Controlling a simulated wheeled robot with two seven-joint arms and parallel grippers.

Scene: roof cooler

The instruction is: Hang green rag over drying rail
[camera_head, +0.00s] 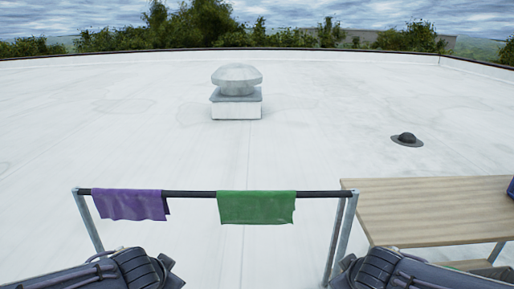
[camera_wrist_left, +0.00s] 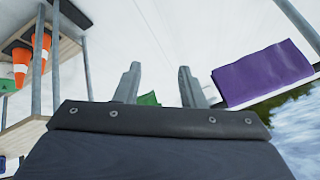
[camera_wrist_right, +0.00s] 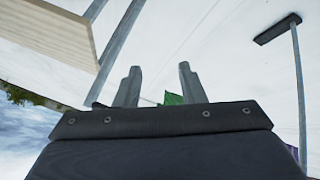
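A green rag (camera_head: 257,207) hangs over the black bar of the drying rail (camera_head: 190,194), right of its middle, in the head view. A purple rag (camera_head: 130,204) hangs over the left part of the same bar. In the left wrist view my left gripper (camera_wrist_left: 158,75) is open with nothing between its fingers; the purple rag (camera_wrist_left: 262,74) is to its right and a bit of green (camera_wrist_left: 149,99) shows behind it. In the right wrist view my right gripper (camera_wrist_right: 160,75) is open and empty; a corner of green cloth (camera_wrist_right: 173,98) shows beyond its fingers. Both fingertips are hidden in the head view.
A wooden-topped table (camera_head: 430,205) stands right of the rail, with a dark blue object (camera_head: 511,188) at its edge. Orange cones (camera_wrist_left: 21,62) stand on a shelf in the left wrist view. A roof vent (camera_head: 237,92) and black drain (camera_head: 407,139) are farther off on open white roof.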

